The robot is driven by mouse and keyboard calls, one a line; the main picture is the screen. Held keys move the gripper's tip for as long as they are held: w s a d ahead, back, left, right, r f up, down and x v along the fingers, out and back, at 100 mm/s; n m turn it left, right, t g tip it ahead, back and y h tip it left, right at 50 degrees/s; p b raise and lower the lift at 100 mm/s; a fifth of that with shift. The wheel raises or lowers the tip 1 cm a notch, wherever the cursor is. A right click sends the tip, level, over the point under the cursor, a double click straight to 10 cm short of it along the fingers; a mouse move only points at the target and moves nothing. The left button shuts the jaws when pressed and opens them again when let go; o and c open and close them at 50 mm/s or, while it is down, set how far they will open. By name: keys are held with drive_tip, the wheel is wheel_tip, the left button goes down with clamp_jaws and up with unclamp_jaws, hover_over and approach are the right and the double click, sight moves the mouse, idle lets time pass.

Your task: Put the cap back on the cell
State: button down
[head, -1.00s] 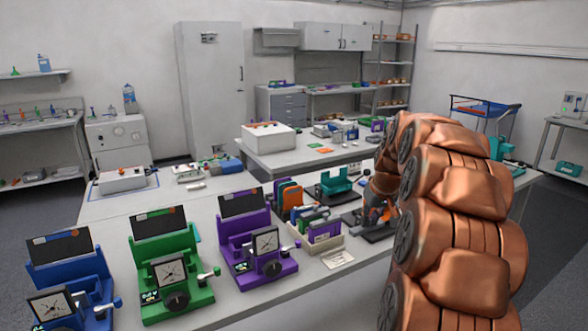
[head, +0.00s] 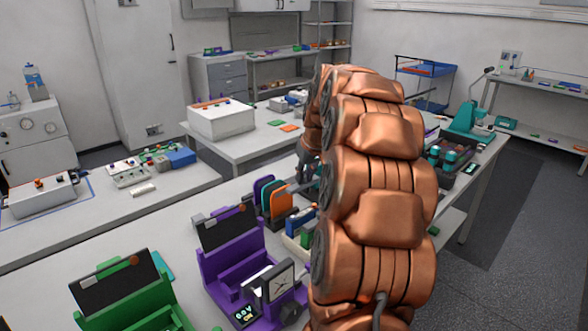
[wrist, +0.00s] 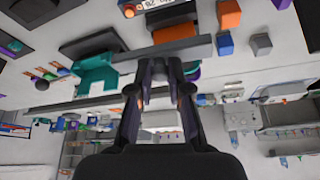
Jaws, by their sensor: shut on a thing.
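In the wrist view my gripper (wrist: 157,82) is shut on a small dark grey piece, mostly hidden between the fingertips. I cannot tell from the picture whether it is the cap. In the head view my copper-coloured arm covers the middle right and hides the gripper's tips. I cannot pick out the cell for certain. A teal cradle (wrist: 97,75) shows left of the gripper in the wrist view, and an orange block (wrist: 174,33) on a black base lies just beyond the fingertips.
A purple tester (head: 250,272) and a green tester (head: 130,300) stand on the front bench. A rack of coloured plates (head: 270,200) stands behind the purple one. A white box (head: 221,120) is on the back table. Open grey floor (head: 520,240) lies at the right.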

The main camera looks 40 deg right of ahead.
drive_tip(key=shift+s+f, duration=0.1)
drive_tip(key=shift+f, duration=2.3)
drive_tip(key=shift+f+b, duration=0.9)
drive_tip(key=shift+f, duration=0.4)
drive_tip(key=shift+s+b, duration=0.1)
drive_tip(key=shift+b, duration=0.25)
drive_tip(key=shift+f+b, duration=0.6)
drive_tip(key=shift+b, duration=0.5)
idle(0.6)
drive_tip(key=c, duration=1)
unclamp_jaws()
drive_tip(key=o, duration=0.5)
drive_tip(key=shift+c, duration=0.2)
